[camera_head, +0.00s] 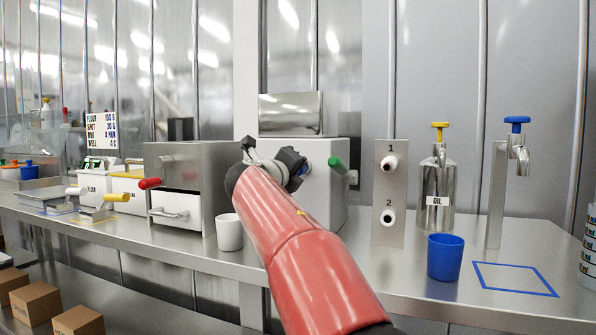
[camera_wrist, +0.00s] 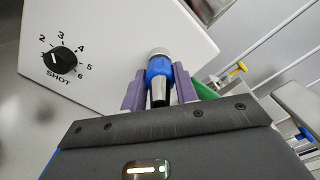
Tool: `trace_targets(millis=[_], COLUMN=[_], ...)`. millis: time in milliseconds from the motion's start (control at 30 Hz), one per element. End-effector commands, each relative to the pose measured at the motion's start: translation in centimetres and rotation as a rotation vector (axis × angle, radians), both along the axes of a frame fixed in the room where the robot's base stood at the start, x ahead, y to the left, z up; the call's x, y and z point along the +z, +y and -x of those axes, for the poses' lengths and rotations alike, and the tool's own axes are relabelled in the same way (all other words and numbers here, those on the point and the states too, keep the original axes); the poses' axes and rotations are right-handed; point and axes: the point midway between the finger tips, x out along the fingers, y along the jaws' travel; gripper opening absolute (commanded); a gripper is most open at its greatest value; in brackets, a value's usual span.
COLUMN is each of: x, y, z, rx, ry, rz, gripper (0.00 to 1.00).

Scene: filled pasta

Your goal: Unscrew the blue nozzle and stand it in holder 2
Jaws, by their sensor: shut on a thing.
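The blue nozzle (camera_wrist: 159,68) sits between the two purple fingers of my gripper (camera_wrist: 159,88) in the wrist view. My gripper is shut on it. A grey collar shows at its far end, by the edge of the white dispenser (camera_wrist: 110,30), and its dark, shiny tip points toward the camera. Whether its thread is still engaged cannot be seen. In the head view my gripper (camera_head: 277,163) is in front of the dispenser, and my red arm hides part of it.
A green lever (camera_head: 337,165) sticks out right of my gripper. A white cup (camera_head: 229,232) stands left of my arm, and a blue cup (camera_head: 444,257) stands right of the holder plate. An oil can (camera_head: 437,190) and a blue-topped tap (camera_head: 517,125) stand farther right.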

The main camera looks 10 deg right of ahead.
Motion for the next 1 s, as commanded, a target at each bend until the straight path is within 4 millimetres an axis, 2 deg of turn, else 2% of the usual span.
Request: trace_targets(millis=[200,533,567,733,1000], x=[-0.09,-0.05,-0.05,-0.04,-0.05], y=[-0.28,-0.07,-0.07,-0.05,-0.01], z=[0.01,0.03,0.03,0.03,0.01], rx=[-0.004,-0.002,-0.002,-0.001,0.000], ry=[0.116,0.139,0.139,0.138,0.134], rz=[0.155,0.189,0.189,0.189,0.184], gripper=[0.02,0.02,0.31,0.53,0.55])
